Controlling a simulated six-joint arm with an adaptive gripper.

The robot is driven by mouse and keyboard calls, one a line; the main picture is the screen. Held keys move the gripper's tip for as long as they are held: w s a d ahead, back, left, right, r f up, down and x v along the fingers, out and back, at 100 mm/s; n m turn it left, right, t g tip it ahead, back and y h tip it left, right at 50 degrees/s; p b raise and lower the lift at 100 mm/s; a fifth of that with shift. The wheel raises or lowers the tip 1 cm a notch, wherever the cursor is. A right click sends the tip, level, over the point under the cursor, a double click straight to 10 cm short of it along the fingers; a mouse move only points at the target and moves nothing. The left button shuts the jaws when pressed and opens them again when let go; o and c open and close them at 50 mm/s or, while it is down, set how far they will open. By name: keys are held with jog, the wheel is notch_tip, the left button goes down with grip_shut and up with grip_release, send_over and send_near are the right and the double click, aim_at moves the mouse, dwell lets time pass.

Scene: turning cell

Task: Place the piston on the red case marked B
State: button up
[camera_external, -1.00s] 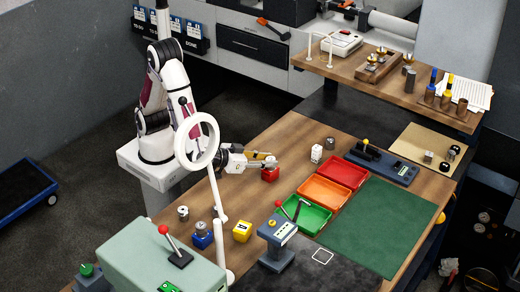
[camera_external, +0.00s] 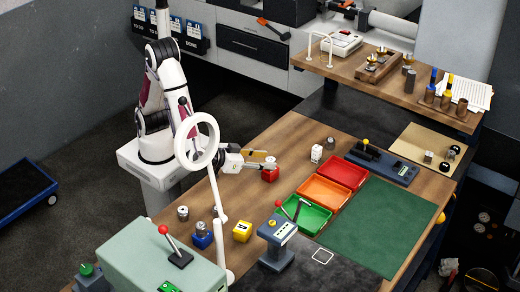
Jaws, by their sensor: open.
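The red case (camera_external: 270,176) is a small cube on the wooden bench, left of the trays. Its letter cannot be read in this view. A small grey metal part (camera_external: 271,164), which looks like the piston, appears to sit on top of the red case, between or just beside the fingers. My gripper (camera_external: 267,159) reaches in from the left, level with the top of the red case. Its fingers are apart, the upper one with a yellowish face. The fingers partly hide the contact between the part and the case.
A yellow case (camera_external: 242,232) marked A and a blue case (camera_external: 201,241) with a metal part on top stand at the front left. A ring lamp (camera_external: 213,145) stands near my arm. Red (camera_external: 344,173), orange (camera_external: 324,191) and green (camera_external: 305,217) trays lie to the right.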

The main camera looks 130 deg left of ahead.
jog(key=v, duration=1)
jog(key=shift+d+r, duration=0.2)
jog(key=shift+d, duration=0.1)
jog(key=shift+s, duration=0.2)
jog(key=shift+w, duration=0.1)
